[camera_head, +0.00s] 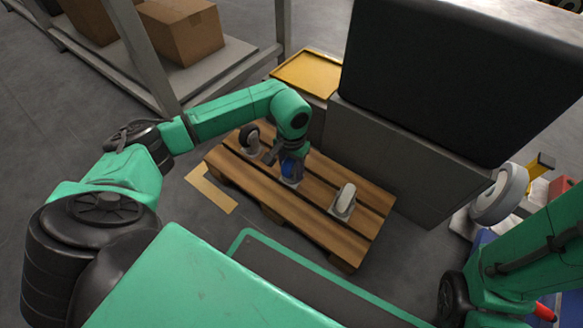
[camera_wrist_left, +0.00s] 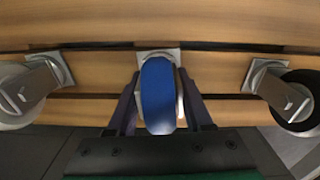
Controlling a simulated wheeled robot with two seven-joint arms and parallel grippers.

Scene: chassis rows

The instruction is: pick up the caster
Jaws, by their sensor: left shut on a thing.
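A caster with a blue wheel (camera_head: 291,168) is on the wooden pallet (camera_head: 325,225), between two other casters. It also shows in the left wrist view (camera_wrist_left: 158,95), wheel toward the camera, its metal plate against the slats. My left gripper (camera_head: 287,157) reaches down from above and is shut on this caster, with one dark finger on each side of the wheel in the left wrist view (camera_wrist_left: 160,108). The plate seems to rest on the pallet; any small gap is not clear. My right arm shows at the right edge, but its gripper is out of view.
A black-wheeled caster (camera_head: 250,140) and a pale grey-wheeled caster (camera_head: 344,201) stand on the pallet on either side. A grey cabinet (camera_head: 390,165) rises behind the pallet. A yellow tray (camera_head: 308,73) and a rack with cardboard boxes (camera_head: 182,30) are farther back.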

